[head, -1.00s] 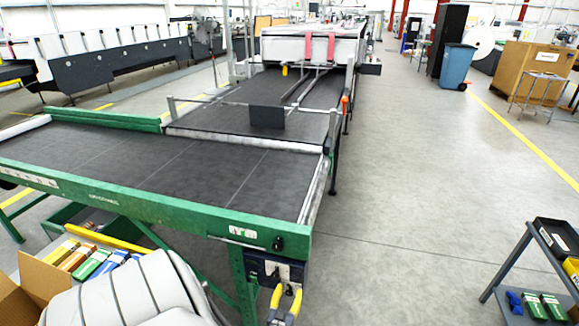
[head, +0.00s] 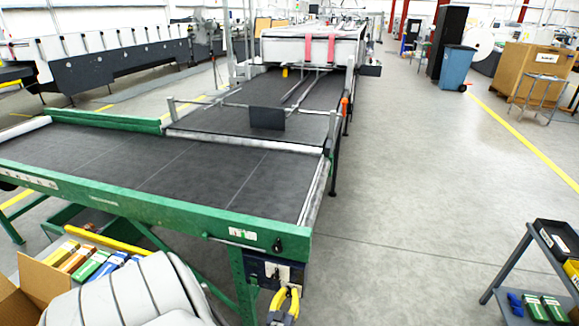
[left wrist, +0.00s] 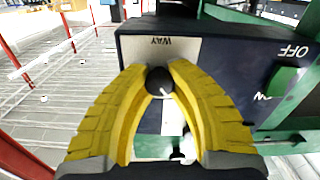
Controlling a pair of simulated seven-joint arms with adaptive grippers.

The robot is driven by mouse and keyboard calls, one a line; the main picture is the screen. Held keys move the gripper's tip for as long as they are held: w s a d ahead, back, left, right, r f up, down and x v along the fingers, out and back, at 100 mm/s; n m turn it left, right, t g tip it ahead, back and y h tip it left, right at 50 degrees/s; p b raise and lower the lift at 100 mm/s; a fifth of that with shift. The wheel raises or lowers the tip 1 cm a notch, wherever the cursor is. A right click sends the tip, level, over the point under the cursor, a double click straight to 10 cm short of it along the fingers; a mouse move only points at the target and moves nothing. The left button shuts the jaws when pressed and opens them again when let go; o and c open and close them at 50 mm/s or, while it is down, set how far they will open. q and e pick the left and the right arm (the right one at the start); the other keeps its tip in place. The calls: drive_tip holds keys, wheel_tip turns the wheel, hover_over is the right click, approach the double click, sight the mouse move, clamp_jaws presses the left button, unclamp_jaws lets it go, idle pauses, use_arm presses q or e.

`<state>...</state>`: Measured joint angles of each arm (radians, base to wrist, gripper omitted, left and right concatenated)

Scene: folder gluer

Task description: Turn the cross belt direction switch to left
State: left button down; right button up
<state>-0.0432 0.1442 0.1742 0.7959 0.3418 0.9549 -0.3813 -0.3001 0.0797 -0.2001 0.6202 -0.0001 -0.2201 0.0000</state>
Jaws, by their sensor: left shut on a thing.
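The cross belt direction switch is a round black knob (left wrist: 159,81) with a pale pointer line, on a white label plate (left wrist: 172,50) of a dark blue control box (left wrist: 228,62). The word WAY reads upside down there in the left wrist view. In the head view the box (head: 256,268) hangs under the near right corner of the green conveyor frame. My left gripper (head: 287,292) has yellow fingers shut on the knob, one on each side; the fingertips also show in the left wrist view (left wrist: 158,78). The knob is mostly hidden in the head view. My right gripper is not in view.
The dark cross belt (head: 170,165) with its green rail (head: 150,204) lies above the box. Another black knob (head: 278,244) sits on the rail. An open carton (head: 42,283) is at lower left. A cart (head: 515,265) stands at right, with clear floor between.

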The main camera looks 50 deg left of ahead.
use_arm(q)
drive_tip(key=shift+n, duration=1.2)
drive_tip(key=c, duration=1.1)
unclamp_jaws()
drive_tip(key=shift+s+d, duration=0.1)
drive_tip(key=shift+s, duration=0.1)
drive_tip(key=v, duration=1.1)
drive_tip(key=shift+s+d, duration=0.2)
